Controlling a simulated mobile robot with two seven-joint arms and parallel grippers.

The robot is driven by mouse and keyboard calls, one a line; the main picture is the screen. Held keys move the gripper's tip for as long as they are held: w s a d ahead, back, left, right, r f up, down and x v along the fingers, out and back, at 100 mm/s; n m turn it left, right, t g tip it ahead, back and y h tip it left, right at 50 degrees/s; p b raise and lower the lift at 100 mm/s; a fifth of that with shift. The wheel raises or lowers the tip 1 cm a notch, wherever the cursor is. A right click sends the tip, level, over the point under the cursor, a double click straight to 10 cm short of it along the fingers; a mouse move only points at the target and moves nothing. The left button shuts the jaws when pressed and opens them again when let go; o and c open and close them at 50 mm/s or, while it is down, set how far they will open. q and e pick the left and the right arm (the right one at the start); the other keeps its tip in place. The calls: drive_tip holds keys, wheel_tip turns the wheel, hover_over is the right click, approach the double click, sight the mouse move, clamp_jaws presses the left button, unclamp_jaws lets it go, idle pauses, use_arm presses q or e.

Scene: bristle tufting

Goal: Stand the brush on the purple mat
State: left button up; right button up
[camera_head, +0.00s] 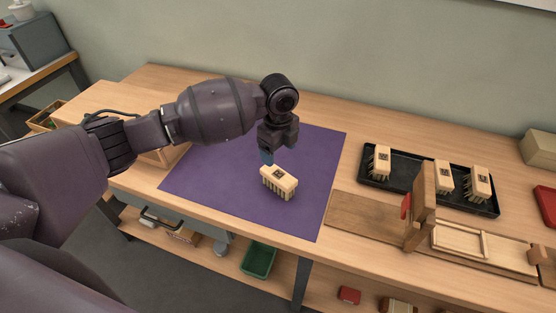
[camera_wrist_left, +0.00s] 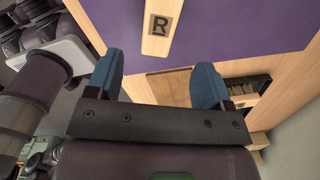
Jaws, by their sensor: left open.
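The brush (camera_head: 279,178), a pale wooden block with bristles, stands upright on the purple mat (camera_head: 225,182), bristles down and block on top. Its top, marked with an R, shows in the left wrist view (camera_wrist_left: 158,40). My left gripper (camera_head: 267,158) is just above and behind the brush in the head view. In the left wrist view its blue fingers (camera_wrist_left: 157,82) are spread wide, with nothing between the tips, and the brush lies beyond them. Whether a finger touches the brush cannot be told. My right gripper is not in view.
A black tray (camera_head: 403,190) with several similar brushes stands to the right. A wooden fixture (camera_head: 420,215) with an upright post stands in front of it. A wooden box (camera_head: 163,157) is partly hidden behind my left arm. The mat around the brush is clear.

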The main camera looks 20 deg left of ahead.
use_arm(q)
drive_tip(key=shift+r, duration=0.9)
drive_tip(key=w+d+r+n+t+h, duration=0.6)
drive_tip(key=w+d+r+n+t, duration=0.15)
drive_tip(key=d+t, duration=0.2)
drive_tip(key=s+a+f+n+y, duration=0.2)
drive_tip(key=s+a+f+n, duration=0.2)
drive_tip(key=s, duration=0.7)
drive_tip(key=s+a+f+n+t+y, duration=0.1)
drive_tip(key=s+a+f+n+y, duration=0.1)
drive_tip(key=s+a+f+n, duration=0.3)
drive_tip(key=s+a+f+n+t+y, duration=0.1)
drive_tip(key=s+a+f+n, duration=0.4)
drive_tip(key=s+a+f, duration=0.6)
drive_tip(key=s+f+y, duration=0.1)
drive_tip(key=s+f, duration=0.4)
drive_tip(key=s, duration=0.2)
drive_tip(key=shift+s+f, duration=0.3)
